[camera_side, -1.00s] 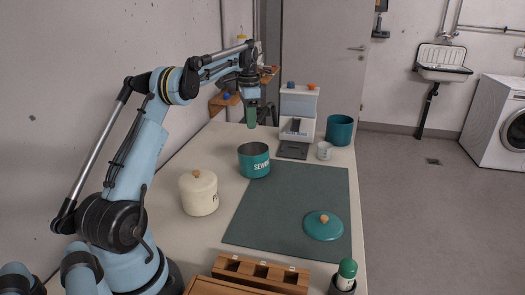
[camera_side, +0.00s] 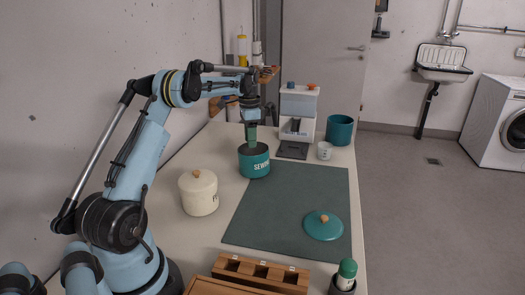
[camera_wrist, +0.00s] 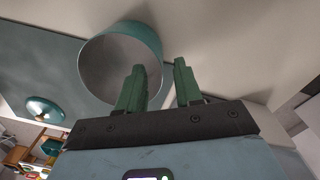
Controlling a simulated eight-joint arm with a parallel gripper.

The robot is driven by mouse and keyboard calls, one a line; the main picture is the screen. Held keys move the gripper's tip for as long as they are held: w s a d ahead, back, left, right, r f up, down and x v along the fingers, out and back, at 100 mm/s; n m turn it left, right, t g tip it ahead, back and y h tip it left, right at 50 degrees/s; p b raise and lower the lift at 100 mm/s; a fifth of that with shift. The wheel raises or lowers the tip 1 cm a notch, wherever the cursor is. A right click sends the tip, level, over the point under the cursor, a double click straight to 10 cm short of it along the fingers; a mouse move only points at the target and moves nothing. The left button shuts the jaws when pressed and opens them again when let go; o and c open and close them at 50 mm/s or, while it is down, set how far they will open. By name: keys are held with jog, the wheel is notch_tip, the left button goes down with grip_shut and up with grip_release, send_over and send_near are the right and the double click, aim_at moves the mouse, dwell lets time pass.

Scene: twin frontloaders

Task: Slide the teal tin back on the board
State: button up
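The teal tin (camera_side: 254,165), open at the top and with white lettering, stands upright at the far left corner of the dark green board (camera_side: 275,210). Whether its base rests partly on the board I cannot tell. My gripper (camera_side: 251,146) is over the tin, fingers pointing down, tips at about rim height. Contact with the wall cannot be told.
A teal lid (camera_side: 323,227) with a knob lies on the board's near right. A cream lidded canister (camera_side: 199,194) stands left of the board. Behind are a grey-white machine (camera_side: 298,112), a white cup (camera_side: 324,151) and another teal pot (camera_side: 339,130). A wooden rack (camera_side: 261,273) is in front.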

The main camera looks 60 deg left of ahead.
aim_at(251, 154)
notch_tip(251, 154, down, 7)
jog(key=shift+d+r, duration=0.1)
jog(key=shift+r, duration=0.05)
dwell(0.4)
grip_shut()
